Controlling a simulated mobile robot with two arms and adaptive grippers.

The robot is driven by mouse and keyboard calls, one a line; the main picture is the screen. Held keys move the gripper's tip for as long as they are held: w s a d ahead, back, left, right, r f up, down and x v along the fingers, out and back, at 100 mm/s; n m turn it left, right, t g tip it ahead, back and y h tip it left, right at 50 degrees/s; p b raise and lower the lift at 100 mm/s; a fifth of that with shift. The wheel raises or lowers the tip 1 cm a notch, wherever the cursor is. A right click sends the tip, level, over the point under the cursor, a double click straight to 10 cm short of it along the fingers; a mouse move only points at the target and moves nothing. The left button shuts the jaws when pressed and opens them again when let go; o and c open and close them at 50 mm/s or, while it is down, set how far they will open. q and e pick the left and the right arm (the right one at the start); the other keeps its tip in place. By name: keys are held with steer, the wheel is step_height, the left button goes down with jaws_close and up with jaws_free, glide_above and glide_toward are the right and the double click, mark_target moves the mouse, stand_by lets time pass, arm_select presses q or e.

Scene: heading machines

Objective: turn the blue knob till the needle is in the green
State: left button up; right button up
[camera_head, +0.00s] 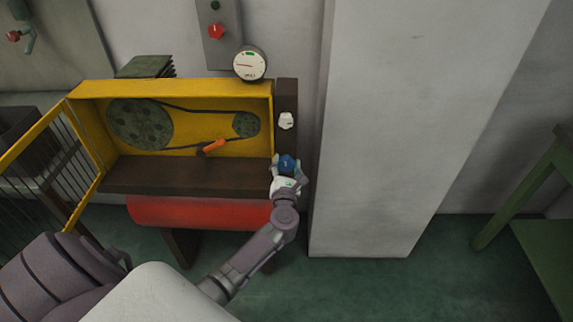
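The blue knob (287,163) sits on the dark upright panel (287,97) at the machine's right edge. My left gripper (287,165) reaches up from below, with one finger on each side of the knob. The fingers look closed on it, though the contact is small in view. The round gauge (250,63) above the machine has a white face and a short green band at its top. Its thin red needle points left, outside the green band. My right gripper is not in view.
A white knob (286,121) sits above the blue one. The yellow machine housing (170,88) holds belt wheels and an orange-handled item (212,147). Its barred guard (60,150) stands open at left. A red knob (216,32) is on the wall. A pale pillar (400,130) stands close at right.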

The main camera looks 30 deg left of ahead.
arm_select(q)
steer(key=c, duration=0.5)
steer(key=shift+m, duration=0.3)
steer(key=m+p, duration=0.2)
steer(key=m, duration=0.2)
steer(key=shift+d+m+p, duration=0.15)
steer(key=shift+m+p, duration=0.15)
steer(key=shift+p, duration=0.05)
steer(key=m+p, duration=0.1)
steer(key=m, duration=0.3)
steer(key=shift+w+f+p, duration=0.1)
steer(key=shift+f+p, duration=0.05)
steer(key=shift+p, duration=0.25)
steer(key=m+p, duration=0.1)
steer(key=m, duration=0.3)
steer(key=shift+d+f, duration=0.1)
steer(key=m+p, duration=0.1)
steer(key=m, duration=0.3)
steer(key=shift+f+m+p, duration=0.15)
steer(key=shift+m+p, duration=0.15)
steer(key=shift+f+m+p, duration=0.2)
steer(key=shift+m+p, duration=0.3)
steer(key=shift+m, duration=1.5)
